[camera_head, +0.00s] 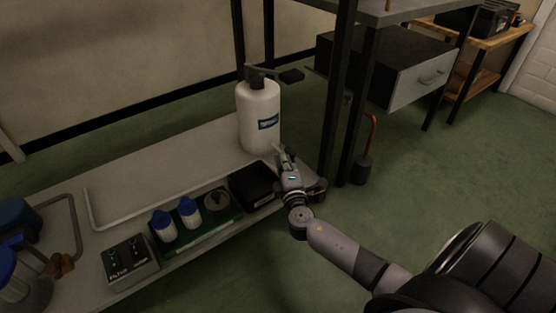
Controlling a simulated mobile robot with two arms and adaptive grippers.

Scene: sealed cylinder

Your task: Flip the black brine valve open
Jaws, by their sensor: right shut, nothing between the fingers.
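A white cylinder (257,112) stands upright at the far end of the low grey shelf. It has a dark label on its front, too small to read. My left gripper is not in view.
The shelf (150,170) also holds a black box (253,184), two blue-capped bottles (164,228) and a grey switch box (129,260). Dark table legs (340,100) stand close right of the cylinder.

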